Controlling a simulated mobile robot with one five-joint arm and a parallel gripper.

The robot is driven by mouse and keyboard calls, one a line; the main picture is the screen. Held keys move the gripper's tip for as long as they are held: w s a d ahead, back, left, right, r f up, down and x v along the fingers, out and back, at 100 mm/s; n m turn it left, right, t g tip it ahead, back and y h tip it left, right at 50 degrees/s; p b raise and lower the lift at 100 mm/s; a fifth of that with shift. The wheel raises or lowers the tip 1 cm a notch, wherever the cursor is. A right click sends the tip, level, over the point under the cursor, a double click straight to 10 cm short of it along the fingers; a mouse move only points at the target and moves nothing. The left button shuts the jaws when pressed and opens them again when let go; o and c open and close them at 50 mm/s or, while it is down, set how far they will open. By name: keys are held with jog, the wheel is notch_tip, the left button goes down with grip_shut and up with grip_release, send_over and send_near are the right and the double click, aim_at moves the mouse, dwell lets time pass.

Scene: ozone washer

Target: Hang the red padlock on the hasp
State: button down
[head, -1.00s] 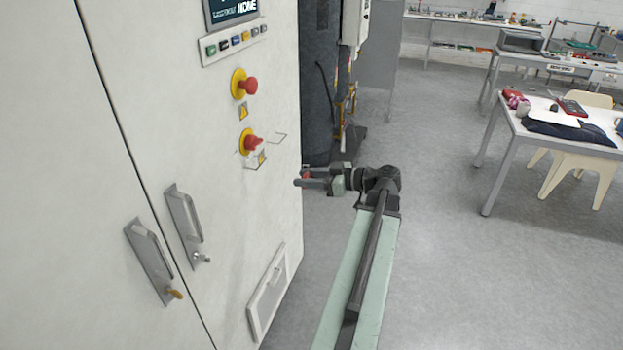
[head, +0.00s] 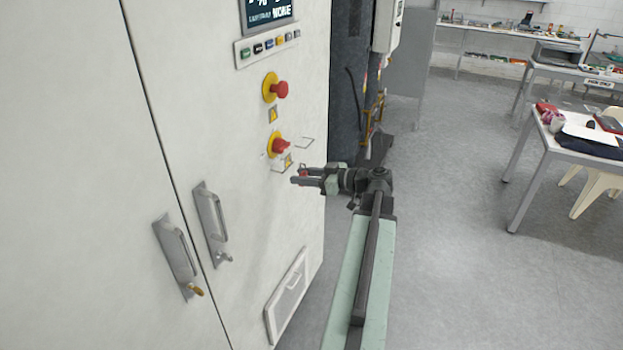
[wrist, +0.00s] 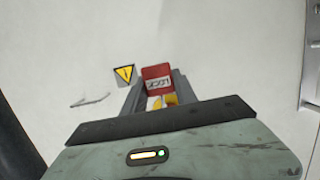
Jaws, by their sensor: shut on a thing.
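The red padlock (wrist: 157,76), with a white label, is held between the fingers of my gripper (wrist: 152,90). In the head view it shows as a small red patch (head: 303,173) at my gripper (head: 297,180). My gripper is shut on it, in front of the white cabinet, just below and right of the lower red button (head: 281,146) on its yellow ring. A thin bracket (head: 305,142) sits beside that button. I cannot tell for sure which part is the hasp. A yellow part (wrist: 168,99) shows between the fingers; the padlock's shackle is not clear.
The cabinet face (head: 190,110) fills the left, with an upper red button (head: 280,89) and two door handles (head: 212,225). A warning label (wrist: 124,74) lies left of the padlock in the wrist view. Open floor (head: 450,250) and a table (head: 585,152) lie right.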

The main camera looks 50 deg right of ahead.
jog(key=shift+f+b+x, duration=0.15)
jog(key=shift+b+x, duration=0.25)
jog(key=shift+x, duration=0.95)
jog(key=shift+f+b+x, duration=0.1)
jog(key=shift+b+x, duration=0.3)
jog(key=shift+x, duration=0.95)
jog(key=shift+s, duration=0.1)
jog(key=c, duration=0.9)
grip_release()
jog(key=p+v, duration=0.1)
jog(key=v, duration=0.6)
jog(key=shift+s+d+r+p, duration=0.1)
jog(key=shift+s+p, duration=0.2)
jog(key=shift+s, duration=0.1)
